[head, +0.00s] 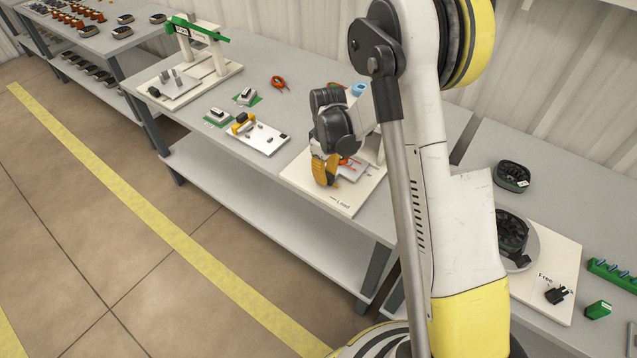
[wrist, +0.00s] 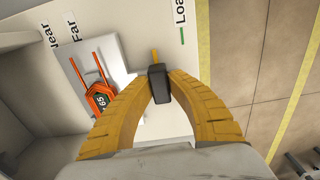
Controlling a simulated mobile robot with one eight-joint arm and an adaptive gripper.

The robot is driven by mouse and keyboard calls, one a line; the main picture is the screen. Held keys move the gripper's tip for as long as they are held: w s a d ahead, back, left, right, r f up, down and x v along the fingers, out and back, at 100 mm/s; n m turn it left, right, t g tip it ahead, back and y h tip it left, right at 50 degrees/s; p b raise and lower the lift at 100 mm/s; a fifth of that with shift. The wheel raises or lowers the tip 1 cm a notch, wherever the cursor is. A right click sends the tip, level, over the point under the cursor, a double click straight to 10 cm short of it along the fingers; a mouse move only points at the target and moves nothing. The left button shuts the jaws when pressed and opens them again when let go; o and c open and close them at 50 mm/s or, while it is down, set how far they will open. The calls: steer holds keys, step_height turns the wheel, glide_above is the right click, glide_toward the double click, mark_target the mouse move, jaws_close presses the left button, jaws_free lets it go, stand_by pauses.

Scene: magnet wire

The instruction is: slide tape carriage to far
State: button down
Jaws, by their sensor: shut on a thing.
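My gripper (head: 325,170) is over the white board marked "Load" (head: 345,200). In the wrist view, its two yellow fingers (wrist: 158,84) are shut on a small black block (wrist: 157,93). The labels "Near" (wrist: 52,38) and "Far" (wrist: 70,24) are on the board left of the block. An orange part marked 65 (wrist: 100,97), with two orange leads, lies on a pale plate (wrist: 118,70) left of the fingers.
A grey upright (wrist: 28,95) stands at the left of the wrist view. On the bench, a white plate with a yellow-and-black part (head: 258,139) and orange-handled pliers (head: 280,82) lie left of my arm. A board marked "Free" (head: 545,255) is at right.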

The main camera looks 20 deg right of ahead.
steer(key=w+d, duration=0.1)
steer(key=d, duration=0.1)
steer(key=w+d, duration=0.2)
steer(key=shift+d, duration=0.15)
steer(key=c, duration=1.5)
jaws_free()
steer(key=shift+c, duration=0.2)
